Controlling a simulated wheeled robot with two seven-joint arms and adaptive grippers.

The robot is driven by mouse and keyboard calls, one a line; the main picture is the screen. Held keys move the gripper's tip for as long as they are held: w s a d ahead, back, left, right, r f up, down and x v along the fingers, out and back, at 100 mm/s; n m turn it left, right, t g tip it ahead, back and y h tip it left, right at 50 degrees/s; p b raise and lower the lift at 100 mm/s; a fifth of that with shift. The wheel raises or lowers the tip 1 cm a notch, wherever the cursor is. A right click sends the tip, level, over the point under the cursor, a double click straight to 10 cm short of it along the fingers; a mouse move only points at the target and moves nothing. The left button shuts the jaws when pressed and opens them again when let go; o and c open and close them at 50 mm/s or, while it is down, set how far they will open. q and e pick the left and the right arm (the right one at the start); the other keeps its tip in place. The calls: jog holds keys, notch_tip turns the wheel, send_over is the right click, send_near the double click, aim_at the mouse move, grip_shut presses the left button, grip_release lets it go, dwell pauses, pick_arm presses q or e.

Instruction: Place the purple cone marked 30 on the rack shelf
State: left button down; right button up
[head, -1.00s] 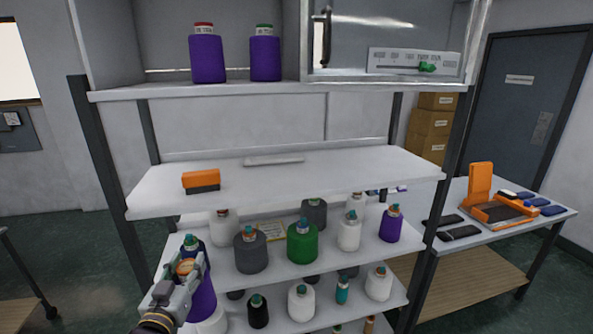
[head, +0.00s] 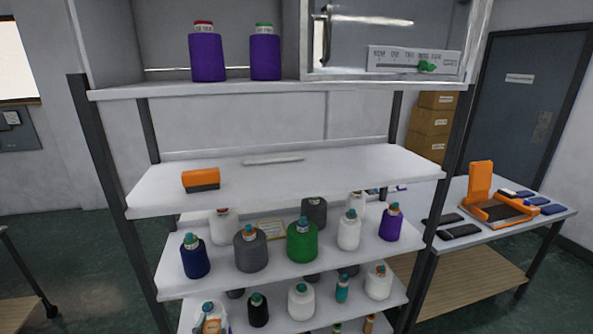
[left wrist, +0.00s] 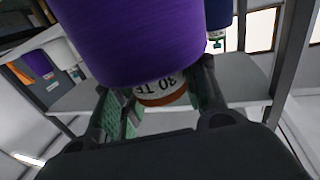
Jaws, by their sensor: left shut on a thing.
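A purple cone with an orange tip fills the upper middle of the left wrist view (left wrist: 150,40). Its white neck label reads 30, upside down. My left gripper (left wrist: 157,92) is shut on its neck. In the head view, only the cone's orange tip and part of the left gripper (head: 212,324) show at the bottom edge, in front of the lowest visible shelf. The rack shelf (head: 270,260) holds navy, grey, green, white and purple cones. My right gripper is not in view.
The upper shelf (head: 330,180) holds an orange-and-black block (head: 201,180) and has much free room. Two purple cones (head: 207,58) (head: 265,57) stand in the top cabinet. The lower shelf (head: 325,315) is crowded with cones. A side table (head: 545,217) stands at the right.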

pick_arm(q)
jog(key=shift+f, duration=0.25)
jog(key=shift+r, duration=0.3)
dwell(0.4)
jog(key=shift+f, duration=0.25)
dwell(0.5)
